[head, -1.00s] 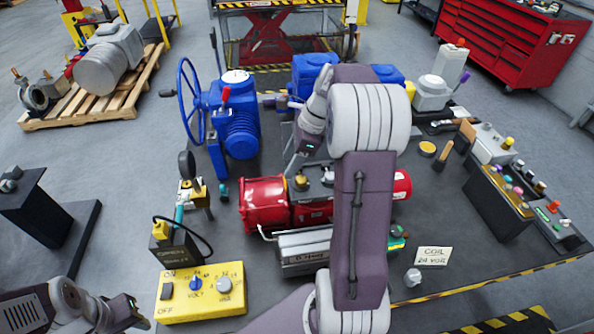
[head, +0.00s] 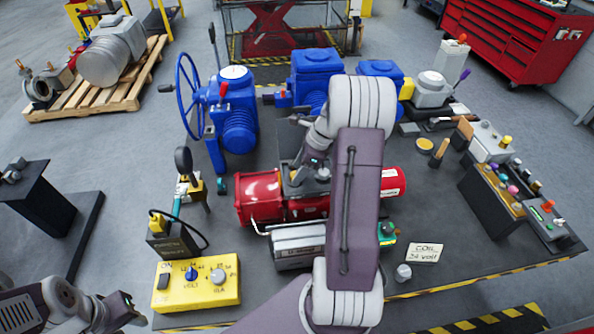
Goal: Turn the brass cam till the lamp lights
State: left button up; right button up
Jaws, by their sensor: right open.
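The red actuator (head: 258,197) lies across the middle of the bench, with a grey switch housing on top. A small brass piece (head: 322,173), which looks like a cam, shows on that housing, partly hidden by my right arm. My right gripper (head: 296,182) is open and points down over the housing, just left of this piece. I cannot tell whether it touches anything. My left gripper (head: 128,308) is low at the left, away from the actuator, and its jaws are unclear. A small black box with a faint OPEN label (head: 173,240) stands at the left. I cannot tell whether a lamp is lit.
A yellow box with knobs (head: 196,283) stands at the front left. Blue valve actuators (head: 232,125) line the back. Control boxes (head: 500,195) stand at the right. A COIL 24 VOLT card (head: 426,253) lies front right.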

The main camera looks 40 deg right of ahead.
jog(key=shift+w+a+f, duration=0.3)
jog(key=shift+f, duration=0.3)
jog(key=shift+s+d, duration=0.1)
jog(key=shift+s, duration=0.1)
jog(key=shift+c, duration=1.3)
grip_shut()
jog(key=shift+w+r+n+g+y+p, duration=0.1)
jog(key=shift+r+n+g+y+p, duration=0.05)
jog(key=shift+n+p, duration=0.5)
jog(key=shift+r+n+g+y+p, duration=0.1)
jog(key=shift+n+g+y+p, duration=0.05)
jog(key=shift+n+p, duration=0.45)
jog(key=n+g+p, duration=0.1)
jog(key=n+p, duration=0.1)
jog(key=n, duration=0.1)
jog(key=shift+w+d+f, duration=0.1)
jog(key=shift+f+n+g+y+p, duration=0.1)
jog(key=shift+n+g+y+p, duration=0.2)
jog(key=shift+n, duration=0.35)
